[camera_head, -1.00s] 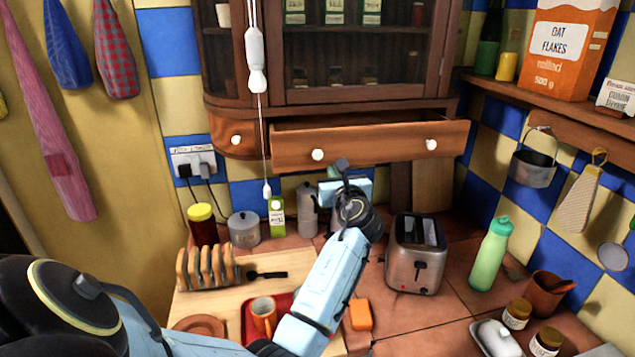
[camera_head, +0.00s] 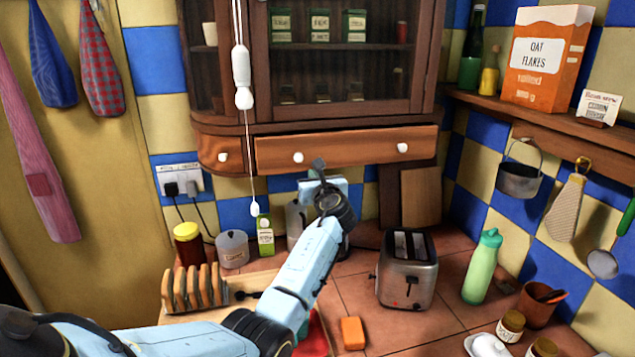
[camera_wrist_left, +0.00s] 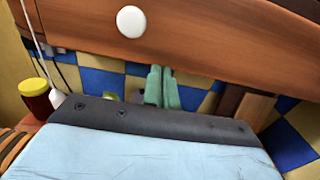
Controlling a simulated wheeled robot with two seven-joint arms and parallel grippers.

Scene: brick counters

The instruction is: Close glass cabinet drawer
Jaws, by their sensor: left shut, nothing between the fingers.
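The glass cabinet (camera_head: 345,110) stands against the back wall. Its wide wooden drawer (camera_head: 350,152), with two white knobs, sits close under the cabinet ledge. No drawer inside shows, but I cannot tell whether it is fully flush. My left gripper (camera_head: 319,166) is in front of and below the drawer, between the knobs. In the left wrist view, its green fingers (camera_wrist_left: 163,88) are together and empty, just below the drawer front (camera_wrist_left: 200,45) and right of a white knob (camera_wrist_left: 131,21). I cannot tell whether they touch it. My right gripper is out of view.
A toaster (camera_head: 408,270) stands on the counter right of my left arm. A toast rack (camera_head: 195,287), a red-brown jar (camera_head: 188,245) and a canister (camera_head: 232,248) stand to the left. A white pull cord (camera_head: 243,95) hangs before the cabinet. A green bottle (camera_head: 481,266) stands at right.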

